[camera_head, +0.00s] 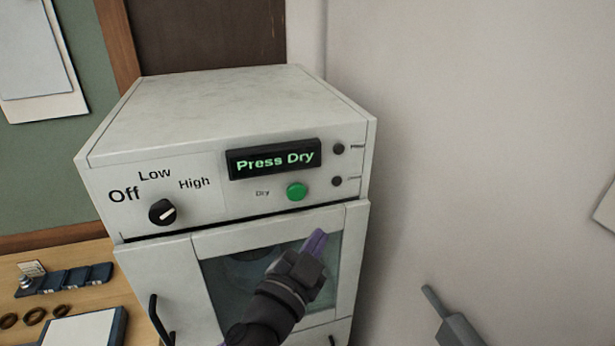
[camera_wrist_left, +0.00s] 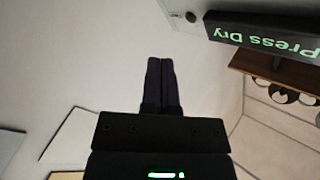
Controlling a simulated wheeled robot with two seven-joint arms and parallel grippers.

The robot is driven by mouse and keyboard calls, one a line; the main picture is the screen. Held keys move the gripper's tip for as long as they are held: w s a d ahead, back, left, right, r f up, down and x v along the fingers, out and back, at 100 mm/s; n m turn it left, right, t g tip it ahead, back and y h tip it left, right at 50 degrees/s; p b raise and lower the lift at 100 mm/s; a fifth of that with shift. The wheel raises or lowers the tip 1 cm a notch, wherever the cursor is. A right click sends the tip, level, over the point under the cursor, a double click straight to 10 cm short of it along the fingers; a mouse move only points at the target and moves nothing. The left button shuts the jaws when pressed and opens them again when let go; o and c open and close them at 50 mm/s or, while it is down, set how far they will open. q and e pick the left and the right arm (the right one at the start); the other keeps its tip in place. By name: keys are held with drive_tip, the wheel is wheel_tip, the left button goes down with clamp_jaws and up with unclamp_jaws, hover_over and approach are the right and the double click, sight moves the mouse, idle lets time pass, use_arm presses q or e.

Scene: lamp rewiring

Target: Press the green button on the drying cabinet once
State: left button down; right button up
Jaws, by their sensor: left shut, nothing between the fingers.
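The drying cabinet (camera_head: 230,110) is a white box with a front panel and a glass-windowed door below. Its green button (camera_head: 296,191) sits right of the "Dry" label, under a display (camera_head: 272,159) reading "Press Dry". The display also shows in the left wrist view (camera_wrist_left: 262,32), at the upper right. The green button is not visible there. My left gripper (camera_head: 317,238) is shut and empty, in front of the door window, a little below and right of the button in the picture. Its closed fingers also show in the left wrist view (camera_wrist_left: 161,78). My right gripper is not in view.
A black selector knob (camera_head: 162,211) with Off, Low and High marks is left on the panel. A black door handle (camera_head: 159,320) sticks out below. A wooden desk (camera_head: 75,300) with small parts lies at left. A plain wall is at right.

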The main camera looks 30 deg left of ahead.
sight(304, 192)
use_arm(q)
drive_tip(key=shift+s, duration=0.1)
drive_tip(key=w+a, duration=0.6)
drive_tip(key=shift+a+b, duration=0.3)
drive_tip(key=shift+a, duration=0.1)
drive_tip(key=shift+a, duration=0.1)
idle(1.9)
drive_tip(key=shift+w+a, duration=0.2)
drive_tip(key=shift+w+a, duration=0.3)
drive_tip(key=shift+a, duration=0.05)
idle(0.9)
drive_tip(key=shift+s+d, duration=0.6)
drive_tip(key=shift+d, duration=0.1)
